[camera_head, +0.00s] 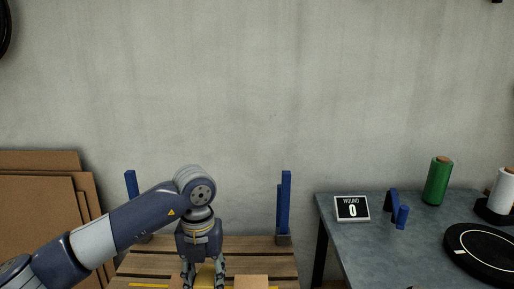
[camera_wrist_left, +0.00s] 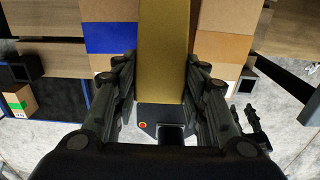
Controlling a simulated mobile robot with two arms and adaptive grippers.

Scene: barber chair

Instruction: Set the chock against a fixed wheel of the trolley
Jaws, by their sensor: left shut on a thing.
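My left gripper (camera_head: 204,274) reaches down over a wooden slatted deck (camera_head: 262,246) with blue uprights (camera_head: 285,203). Its fingers are shut on a long ochre block (camera_wrist_left: 166,50), which shows between them in the left wrist view. I cannot tell for sure that this block is the chock. In the head view only a little of the block shows between the fingers. The deck may belong to the trolley, but no wheel can be made out in either view.
Cardboard boxes with a blue band (camera_wrist_left: 109,38) and an orange band (camera_wrist_left: 221,46) flank the block. A grey table (camera_head: 370,255) at right holds a counter sign (camera_head: 352,208), a green spool (camera_head: 438,181) and a black disc (camera_head: 484,250). Cardboard sheets (camera_head: 42,215) lean at left.

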